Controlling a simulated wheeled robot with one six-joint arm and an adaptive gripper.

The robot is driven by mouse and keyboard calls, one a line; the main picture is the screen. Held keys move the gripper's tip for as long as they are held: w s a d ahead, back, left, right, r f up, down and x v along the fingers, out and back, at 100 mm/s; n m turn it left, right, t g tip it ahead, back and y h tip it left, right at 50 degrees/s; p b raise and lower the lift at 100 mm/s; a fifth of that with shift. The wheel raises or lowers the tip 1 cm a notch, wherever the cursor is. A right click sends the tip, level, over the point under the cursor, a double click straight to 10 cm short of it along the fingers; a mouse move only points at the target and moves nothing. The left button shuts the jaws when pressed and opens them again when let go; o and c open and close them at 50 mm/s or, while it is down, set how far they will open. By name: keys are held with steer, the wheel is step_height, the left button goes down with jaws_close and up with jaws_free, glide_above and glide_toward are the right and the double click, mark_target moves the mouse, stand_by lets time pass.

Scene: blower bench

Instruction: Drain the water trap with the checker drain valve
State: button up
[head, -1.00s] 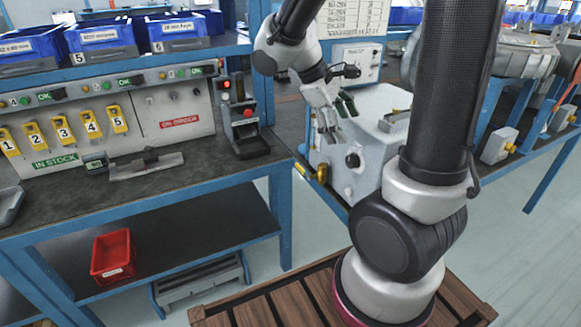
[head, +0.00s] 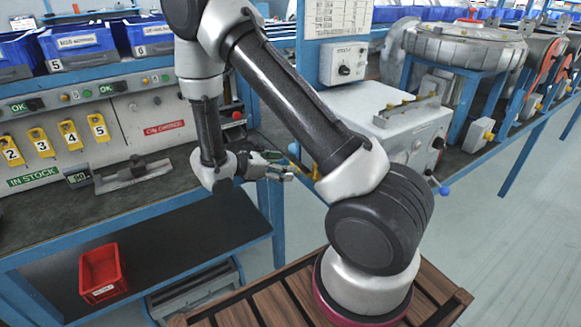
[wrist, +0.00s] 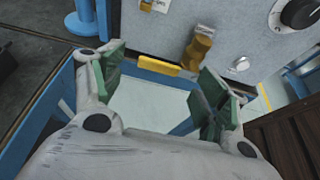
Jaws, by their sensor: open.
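The checker (head: 400,110) is a pale grey box on the right-hand bench, with a dark knob (head: 438,143) on its front. In the wrist view its front face (wrist: 240,35) fills the top, with a large black knob (wrist: 300,12). A brass-yellow fitting (wrist: 198,45), which looks like the drain valve, hangs low on that face. My gripper (head: 283,168) is open and empty, low beside the checker's left end. In the wrist view my gripper (wrist: 163,85) has its green-padded fingers apart, below the fitting and not touching it. I cannot make out the water trap.
A blue bench edge with a yellow bar (wrist: 158,67) lies beyond my fingertips. The left bench holds a grey panel with numbered yellow tags (head: 70,135). A red tray (head: 102,272) sits on the lower shelf. A large round housing (head: 465,45) stands behind the checker. Open floor lies right.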

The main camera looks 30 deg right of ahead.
steer(key=shift+x, duration=2.1)
steer(key=c, duration=1.5)
steer(key=shift+o, duration=0.2)
